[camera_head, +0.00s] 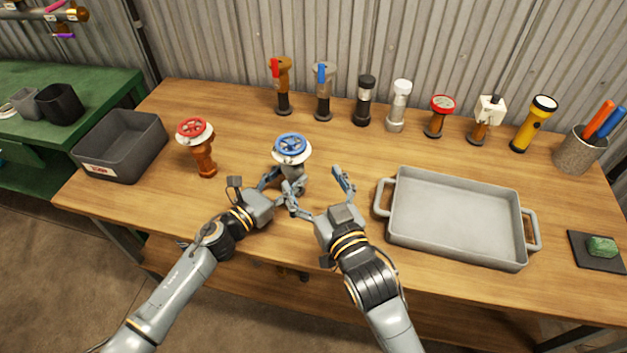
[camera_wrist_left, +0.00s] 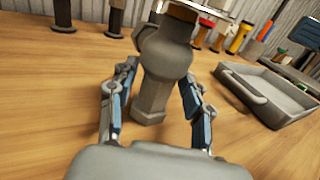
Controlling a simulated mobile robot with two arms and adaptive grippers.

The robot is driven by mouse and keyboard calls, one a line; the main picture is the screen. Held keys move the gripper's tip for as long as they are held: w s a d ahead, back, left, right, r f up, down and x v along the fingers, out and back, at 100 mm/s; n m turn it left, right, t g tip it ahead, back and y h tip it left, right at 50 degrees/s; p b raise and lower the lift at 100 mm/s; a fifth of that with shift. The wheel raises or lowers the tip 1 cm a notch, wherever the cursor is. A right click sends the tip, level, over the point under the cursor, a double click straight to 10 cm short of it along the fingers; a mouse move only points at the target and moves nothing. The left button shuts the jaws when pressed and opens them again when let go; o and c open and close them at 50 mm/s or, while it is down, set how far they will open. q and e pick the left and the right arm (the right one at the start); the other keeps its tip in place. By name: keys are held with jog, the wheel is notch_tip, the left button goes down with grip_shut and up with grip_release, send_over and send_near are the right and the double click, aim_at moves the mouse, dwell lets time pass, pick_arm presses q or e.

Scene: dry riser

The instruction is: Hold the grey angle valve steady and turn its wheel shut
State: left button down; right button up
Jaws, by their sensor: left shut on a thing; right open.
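The grey angle valve (camera_head: 292,176) stands upright on the wooden table, with a blue wheel (camera_head: 291,148) on a white disc at its top. In the left wrist view its grey body (camera_wrist_left: 164,62) stands between the fingers, and its wheel is cut off by the top edge. My left gripper (camera_head: 280,184) is shut on the valve's body, low down; it also shows in the left wrist view (camera_wrist_left: 157,90). My right gripper (camera_head: 318,192) is open and empty, just right of the valve and below the wheel's height.
A valve with a red wheel (camera_head: 197,150) stands to the left, beside a dark grey bin (camera_head: 122,150). A grey tray (camera_head: 455,215) lies to the right. Several valves and torches line the back, including a yellow torch (camera_head: 533,124).

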dwell(0.3)
pick_arm(q)
jog(key=c, duration=0.5)
grip_release()
jog(key=shift+a, duration=0.1)
